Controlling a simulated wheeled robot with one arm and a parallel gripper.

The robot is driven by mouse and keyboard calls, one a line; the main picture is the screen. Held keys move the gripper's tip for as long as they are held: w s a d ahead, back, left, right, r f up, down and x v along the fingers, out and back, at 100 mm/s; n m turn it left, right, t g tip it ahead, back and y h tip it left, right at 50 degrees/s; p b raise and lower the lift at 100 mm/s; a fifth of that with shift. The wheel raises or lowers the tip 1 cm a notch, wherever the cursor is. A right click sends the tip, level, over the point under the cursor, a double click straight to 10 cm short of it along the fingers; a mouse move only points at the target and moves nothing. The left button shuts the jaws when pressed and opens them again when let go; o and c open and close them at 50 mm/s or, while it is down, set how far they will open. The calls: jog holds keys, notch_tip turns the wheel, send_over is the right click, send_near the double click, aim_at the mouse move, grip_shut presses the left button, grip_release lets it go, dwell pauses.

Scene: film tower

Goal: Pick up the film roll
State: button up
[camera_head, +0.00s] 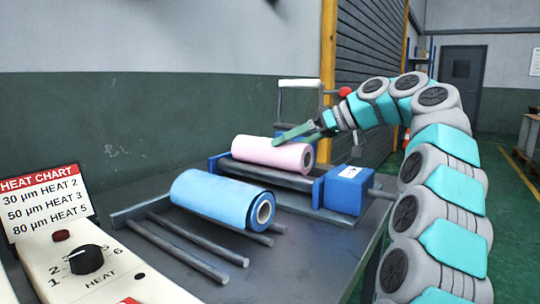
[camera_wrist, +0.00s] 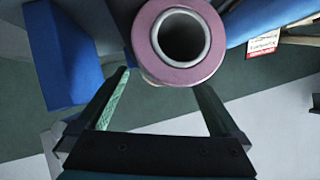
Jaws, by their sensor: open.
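Two film rolls show in the head view. A pink film roll (camera_head: 262,152) lies on the dark rollers between blue end blocks. A blue film roll (camera_head: 212,198) lies on a rack of bars nearer to me. My gripper (camera_head: 292,137) is open and empty, at the upper right part of the pink roll. In the wrist view, the pink roll (camera_wrist: 152,50) faces me end-on, its grey core (camera_wrist: 204,40) hollow. The tips of my open gripper (camera_wrist: 165,82) stand apart at the roll's lower edge. I cannot tell if a finger touches it.
A blue block (camera_head: 345,188) stands right of the pink roll. A heat panel (camera_head: 95,262) with a knob and a heat chart (camera_head: 45,203) is at the lower left. An upright yellow post (camera_head: 328,60) and a grey shutter rise behind. Bare table (camera_head: 290,265) lies in front.

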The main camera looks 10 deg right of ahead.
jog(key=x, duration=0.5)
jog(key=shift+w+a+r, duration=0.2)
jog(key=shift+r, duration=0.15)
grip_shut()
dwell(0.5)
